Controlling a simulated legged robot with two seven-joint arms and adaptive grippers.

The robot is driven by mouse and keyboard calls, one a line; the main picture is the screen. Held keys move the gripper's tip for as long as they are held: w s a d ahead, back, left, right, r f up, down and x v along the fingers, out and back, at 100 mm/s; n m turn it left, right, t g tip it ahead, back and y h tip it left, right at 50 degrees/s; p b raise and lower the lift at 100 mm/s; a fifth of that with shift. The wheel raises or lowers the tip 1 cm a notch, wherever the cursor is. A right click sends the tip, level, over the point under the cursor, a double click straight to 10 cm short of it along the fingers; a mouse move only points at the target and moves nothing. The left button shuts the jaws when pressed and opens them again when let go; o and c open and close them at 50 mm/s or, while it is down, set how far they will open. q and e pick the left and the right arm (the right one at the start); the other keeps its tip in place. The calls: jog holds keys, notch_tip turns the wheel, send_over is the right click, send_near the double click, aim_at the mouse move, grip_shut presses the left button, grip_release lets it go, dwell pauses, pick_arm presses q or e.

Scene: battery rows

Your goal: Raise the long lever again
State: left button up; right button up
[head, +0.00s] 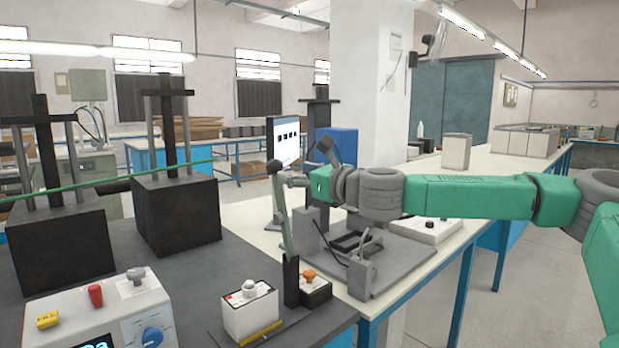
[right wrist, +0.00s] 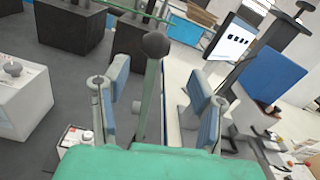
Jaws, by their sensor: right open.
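The long lever (head: 285,218) has a green shaft and a dark ball knob. It stands nearly upright, leaning slightly, from a dark post at the table's right edge. In the right wrist view the lever (right wrist: 151,100) rises between my two finger pads, with its knob above them. My right gripper (head: 292,180) is open beside the lever's upper part, just right of the knob in the head view. In the right wrist view gaps show between the shaft and both pads of the gripper (right wrist: 161,103). My left gripper is not in view.
A white box with a knob (head: 250,310) and a small box with an orange knob (head: 312,287) stand by the lever's foot. A control panel (head: 100,318) is at front left. Black blocks (head: 177,215) stand behind. A grey fixture (head: 375,262) sits right, below my arm.

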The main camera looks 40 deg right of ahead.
jog(key=s, duration=0.2)
jog(key=s+d, duration=0.1)
jog(key=s, duration=0.1)
jog(key=shift+s+f, duration=0.1)
jog(key=shift+f, duration=0.1)
jog(key=shift+a, duration=0.2)
